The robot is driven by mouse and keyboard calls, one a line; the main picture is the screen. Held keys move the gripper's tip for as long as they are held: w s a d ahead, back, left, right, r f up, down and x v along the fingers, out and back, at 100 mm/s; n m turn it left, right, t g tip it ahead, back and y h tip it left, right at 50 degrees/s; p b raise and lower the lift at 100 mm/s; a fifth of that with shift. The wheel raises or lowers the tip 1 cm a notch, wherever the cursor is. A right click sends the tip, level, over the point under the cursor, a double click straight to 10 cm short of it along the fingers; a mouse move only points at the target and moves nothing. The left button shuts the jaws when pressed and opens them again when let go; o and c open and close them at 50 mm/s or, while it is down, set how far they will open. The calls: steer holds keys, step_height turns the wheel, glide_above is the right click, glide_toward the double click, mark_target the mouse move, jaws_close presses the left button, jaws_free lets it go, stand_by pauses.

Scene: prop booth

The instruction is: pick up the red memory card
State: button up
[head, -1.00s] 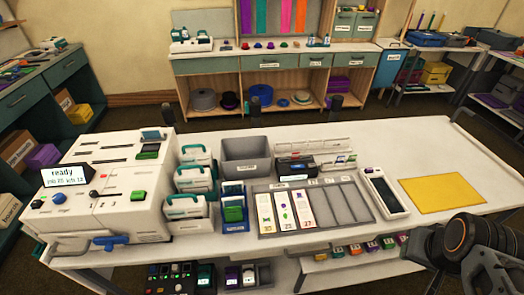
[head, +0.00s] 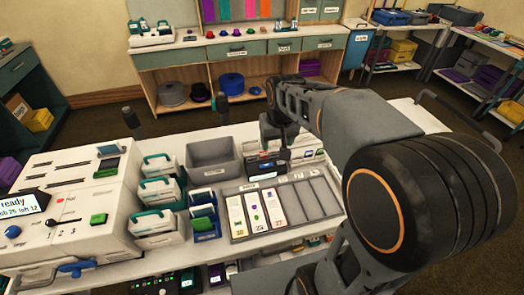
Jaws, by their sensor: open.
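I cannot make out a red memory card for certain. A white card holder (head: 312,157) with small coloured pieces stands at the back of the white table, partly behind my arm. A dark box (head: 262,168) stands just left of it. My gripper (head: 278,146) is open and points down above the area of the dark box and the card holder. It is small and dark here, and I cannot see anything between its fingers.
A grey bin (head: 213,160) stands left of the dark box. A grey slotted tray (head: 283,205) with printed cards lies in front. A white machine (head: 70,205) and several teal-handled cases (head: 158,195) fill the left. My arm hides the table's right side.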

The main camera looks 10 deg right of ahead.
steer(key=w+f+g+p, duration=0.2)
steer(key=w+f+p, duration=0.15)
steer(key=w, duration=0.85)
steer(key=p, duration=0.1)
glide_above(264, 156)
step_height(264, 156, down, 9)
steer(key=shift+f, duration=0.15)
steer(key=shift+w+f+p, duration=0.15)
steer(key=shift+f+p, duration=1.2)
steer(key=shift+f, duration=1.3)
steer(key=c, duration=0.7)
steer(key=shift+r, duration=0.2)
steer(key=shift+c, duration=0.2)
